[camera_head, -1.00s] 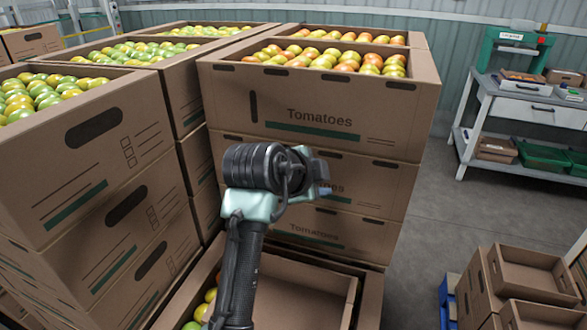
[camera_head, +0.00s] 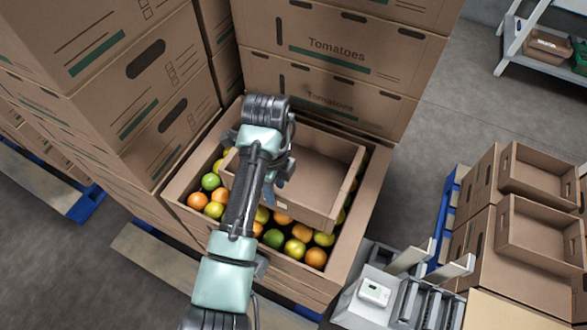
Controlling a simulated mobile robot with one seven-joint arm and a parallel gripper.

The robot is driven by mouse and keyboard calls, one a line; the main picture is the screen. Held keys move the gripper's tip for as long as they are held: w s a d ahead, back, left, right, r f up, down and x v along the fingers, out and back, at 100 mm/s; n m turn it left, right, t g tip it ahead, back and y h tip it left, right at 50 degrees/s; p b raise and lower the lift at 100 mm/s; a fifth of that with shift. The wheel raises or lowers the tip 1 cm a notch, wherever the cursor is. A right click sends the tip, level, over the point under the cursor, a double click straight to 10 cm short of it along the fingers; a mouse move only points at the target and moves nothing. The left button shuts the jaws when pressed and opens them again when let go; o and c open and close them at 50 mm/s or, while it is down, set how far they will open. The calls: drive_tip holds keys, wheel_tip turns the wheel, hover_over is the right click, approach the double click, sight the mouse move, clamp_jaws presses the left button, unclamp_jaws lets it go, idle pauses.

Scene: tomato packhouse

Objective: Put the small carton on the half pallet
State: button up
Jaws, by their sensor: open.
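A small open, empty brown carton (camera_head: 325,165) sits inside a larger tomato box (camera_head: 182,180), tilted on top of green, yellow and orange tomatoes. My gripper (camera_head: 279,176) is open, over the left part of the small carton near its front wall. My arm hides part of that wall, and I cannot tell whether the fingers straddle it or touch it. A blue-edged pallet (camera_head: 447,215) at the right, possibly the half pallet, carries several stacked cartons (camera_head: 535,235) that hide most of it.
Tall stacks of tomato boxes (camera_head: 345,60) stand close behind and to the left (camera_head: 100,65). Another pallet (camera_head: 150,255) lies under the boxes at lower left. A grey device (camera_head: 375,291) is at lower centre. Bare floor (camera_head: 440,120) shows between the stacks and the workbench shelf (camera_head: 520,45).

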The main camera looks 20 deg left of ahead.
sight(275, 209)
drive_tip(key=f, duration=0.5)
drive_tip(key=shift+s+a+f+p, duration=0.1)
drive_tip(key=shift+s+f+p, duration=0.2)
drive_tip(key=shift+s, duration=0.1)
drive_tip(key=shift+c, duration=0.3)
clamp_jaws()
idle(0.8)
